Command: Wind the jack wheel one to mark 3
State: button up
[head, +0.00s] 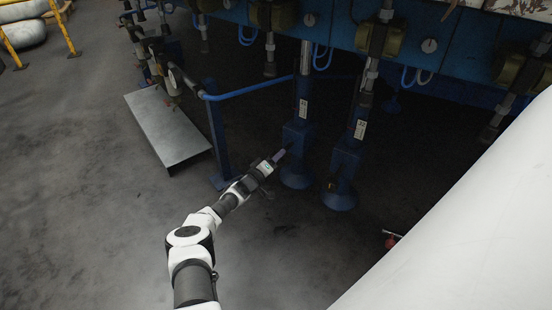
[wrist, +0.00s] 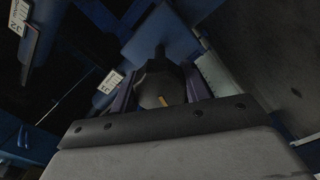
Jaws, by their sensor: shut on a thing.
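In the wrist view a dark, faceted jack wheel (wrist: 157,80) sits on a short shaft in front of a blue plate. A small yellowish mark shows on its near face. My gripper (wrist: 160,92) has one finger on each side of the wheel and is shut on it. In the head view my gripper (head: 279,156) reaches the lower part of the left blue jack (head: 296,142); the wheel itself is hidden or too small to tell there. No numbered mark for the wheel can be read in either view.
A second blue jack (head: 345,165) stands close on the right. A blue post (head: 219,135) with a blue rail is to the left, beside a grey metal platform (head: 168,128). The blue machine body (head: 340,38) hangs above. Dark floor is open around my arm.

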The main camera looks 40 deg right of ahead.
jog(key=m+p, duration=0.1)
jog(key=m, duration=1.3)
jog(key=shift+p, duration=0.35)
dwell(0.3)
jog(key=o, duration=1)
jog(key=shift+a, duration=0.1)
jog(key=shift+a+r+p, duration=0.1)
jog(key=shift+a+p, duration=0.15)
jog(key=shift+p, duration=0.1)
jog(key=p+v, duration=0.7)
jog(key=v, duration=0.6)
